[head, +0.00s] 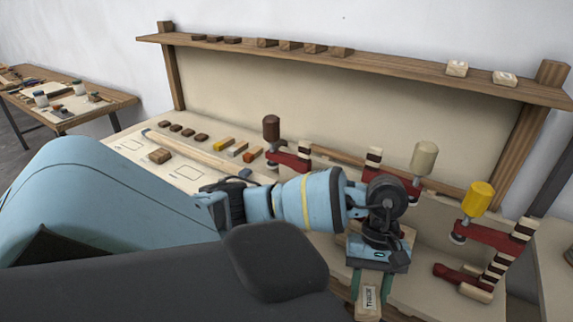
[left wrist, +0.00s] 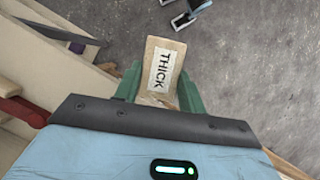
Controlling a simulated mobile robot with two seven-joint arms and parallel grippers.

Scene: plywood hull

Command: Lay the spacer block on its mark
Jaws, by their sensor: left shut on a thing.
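My left gripper (head: 371,284) is shut on a wooden block with a white label reading THICK (head: 369,298). The block sits between green fingers near the front edge of the bench, at the bottom of the head view. In the left wrist view the block (left wrist: 165,64) sticks out beyond the fingers, over grey floor. Drawn rectangular outlines (head: 189,173) show on the pale bench top at the left; I cannot tell which is the block's mark. A small brown wooden block (head: 160,155) lies near them. My right gripper is not in view.
Red clamps with dark, cream and yellow handles (head: 480,199) stand along the pale hull piece at the right. Several small coloured blocks (head: 237,148) lie behind my left arm. A shelf (head: 390,64) with small blocks runs above. A side table (head: 110,101) stands far left.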

